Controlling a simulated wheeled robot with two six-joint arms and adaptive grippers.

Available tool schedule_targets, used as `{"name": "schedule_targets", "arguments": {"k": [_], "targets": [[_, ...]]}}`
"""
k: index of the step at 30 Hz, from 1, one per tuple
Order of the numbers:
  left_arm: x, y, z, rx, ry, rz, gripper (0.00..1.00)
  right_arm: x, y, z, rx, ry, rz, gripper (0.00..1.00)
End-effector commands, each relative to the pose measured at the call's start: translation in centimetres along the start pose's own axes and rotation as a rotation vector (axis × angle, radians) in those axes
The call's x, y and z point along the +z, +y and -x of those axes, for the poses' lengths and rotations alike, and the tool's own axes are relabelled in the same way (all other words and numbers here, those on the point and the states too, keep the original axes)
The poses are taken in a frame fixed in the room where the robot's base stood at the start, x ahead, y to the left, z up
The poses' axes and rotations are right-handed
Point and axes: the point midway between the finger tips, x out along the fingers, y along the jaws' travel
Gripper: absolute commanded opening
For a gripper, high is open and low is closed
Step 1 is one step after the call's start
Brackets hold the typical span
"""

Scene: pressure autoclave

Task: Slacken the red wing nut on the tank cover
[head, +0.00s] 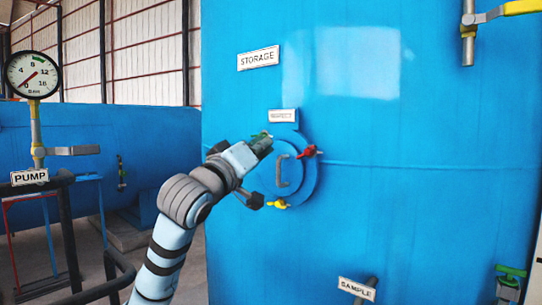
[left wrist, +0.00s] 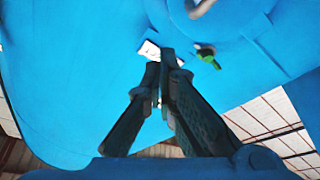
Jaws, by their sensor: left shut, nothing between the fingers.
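The red wing nut (head: 307,152) sits at the upper right rim of the round blue tank cover (head: 296,190), which has a grey handle (head: 283,170). My left gripper (head: 265,143) is shut and empty at the cover's upper left, to the left of the red wing nut and apart from it. A green wing nut (left wrist: 208,56) shows to the right of my left fingertips in the left wrist view; the gripper partly hides it in the head view. A yellow wing nut (head: 278,204) is at the cover's bottom. The red wing nut is not visible in the left wrist view.
The cover is on the blue STORAGE tank (head: 430,130), below a small white label (head: 283,115). A pressure gauge (head: 33,75) stands at the left, its needle near 0. A SAMPLE label (head: 356,289) is low right. The tank face right of the cover is clear.

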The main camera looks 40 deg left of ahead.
Motion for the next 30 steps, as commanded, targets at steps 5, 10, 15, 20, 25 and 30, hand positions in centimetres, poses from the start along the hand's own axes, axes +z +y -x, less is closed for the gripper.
{"name": "schedule_targets", "arguments": {"k": [5, 10, 15, 20, 25, 30], "targets": [[-0.3, 0.3, -3.9, -0.002, -0.004, 0.004, 0.0, -0.2, 0.2, 2.3, 0.0, -0.001, 0.0, 0.4], [-0.3, 0.3, -7.6, -0.002, -0.004, 0.002, 0.0, -0.3, 0.3, 3.9, 0.0, -0.001, 0.0, 0.4], [2.4, 0.0, -7.4, 0.0, -0.004, -0.005, 0.0, -0.3, 0.2, 3.3, 0.0, -0.001, 0.0, 0.4], [3.7, 0.0, -6.9, -0.001, -0.003, -0.005, 0.0, -0.2, 0.2, 3.1, -0.001, -0.001, 0.0, 0.4], [3.9, 0.0, -6.8, 0.0, -0.002, -0.004, 0.0, -0.3, 0.2, 3.2, -0.001, -0.001, 0.0, 0.4], [3.9, 0.0, -6.8, 0.0, -0.002, -0.004, 0.0, -0.3, 0.1, 3.2, -0.001, 0.0, -0.001, 0.4]]}}
